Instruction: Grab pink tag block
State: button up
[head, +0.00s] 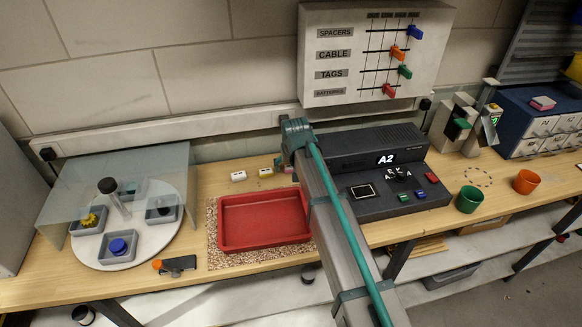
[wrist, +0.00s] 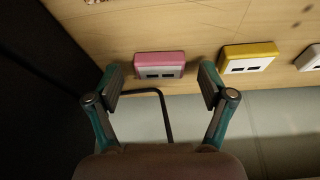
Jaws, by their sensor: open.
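The pink tag block (wrist: 160,60), with two dark slots on its pale front face, lies on the wooden bench in the wrist view. My gripper (wrist: 160,80) is open, with one teal finger toward each side of the block. The jaws are empty, and I see no contact with the block. A yellow block (wrist: 250,52) lies to its right, with a white block (wrist: 310,58) beyond at the picture edge. In the head view, the white block (head: 238,176) and yellow block (head: 265,172) lie behind the red tray; my arm mostly hides the gripper area.
The red tray (head: 222,246) sits in front of the blocks. A black console (head: 415,195) stands to the right, matching a dark mass at the wrist view's left. A black cable (wrist: 166,112) bends below the pink block. A clear-covered turntable (head: 150,245) stands left.

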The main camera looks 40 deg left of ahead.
jog(key=c, duration=0.9)
jog(key=shift+r, duration=0.1)
